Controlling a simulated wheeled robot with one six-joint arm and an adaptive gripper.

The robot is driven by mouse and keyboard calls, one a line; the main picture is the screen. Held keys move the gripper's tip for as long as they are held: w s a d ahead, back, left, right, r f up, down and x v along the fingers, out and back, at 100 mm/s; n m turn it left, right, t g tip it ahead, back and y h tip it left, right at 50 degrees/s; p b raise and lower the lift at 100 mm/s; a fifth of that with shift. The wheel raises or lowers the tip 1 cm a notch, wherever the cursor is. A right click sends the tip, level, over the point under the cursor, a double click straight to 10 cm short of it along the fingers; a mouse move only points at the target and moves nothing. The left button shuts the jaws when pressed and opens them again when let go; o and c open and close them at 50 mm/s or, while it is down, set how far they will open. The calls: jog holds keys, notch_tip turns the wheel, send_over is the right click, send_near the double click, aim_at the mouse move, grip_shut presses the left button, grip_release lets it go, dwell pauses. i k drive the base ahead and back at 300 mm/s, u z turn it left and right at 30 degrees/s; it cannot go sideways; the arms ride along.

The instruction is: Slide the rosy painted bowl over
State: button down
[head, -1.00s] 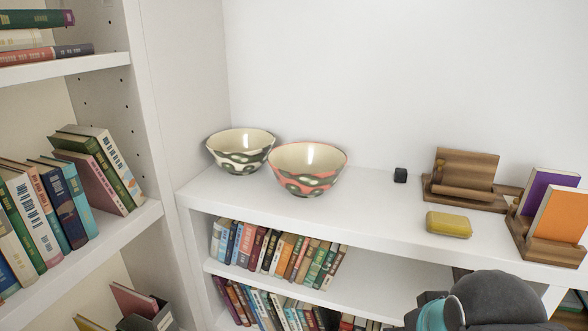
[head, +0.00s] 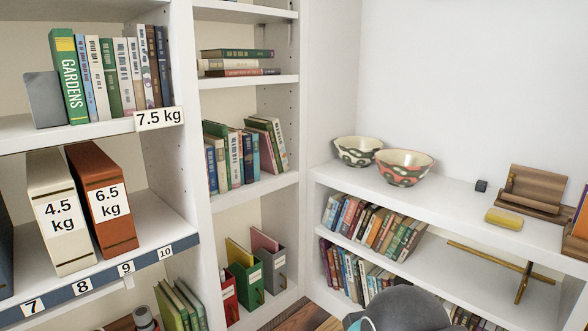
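The rosy painted bowl (head: 403,168) stands upright on the white shelf top at the right, cream inside with pink and dark green patterns outside. A second bowl (head: 357,151), cream with dark green patterns, stands just behind and to its left, very close to it. I cannot tell whether the two touch. A rounded dark grey part of my arm shows at the bottom edge, well below and in front of the bowls. My gripper is not in view.
Bare shelf lies between bowl and cube. Bookshelves with labelled binders (head: 103,197) fill the left. Gold bars (head: 502,262) show below the shelf top.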

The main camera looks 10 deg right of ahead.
aim_at(401, 168)
jog(key=z, duration=1)
jog(key=k, duration=0.15)
jog(key=u, duration=1.75)
jog(key=i, duration=1.05)
jog(key=z, duration=1.2)
jog(key=i, duration=0.7)
jog(key=z, duration=0.85)
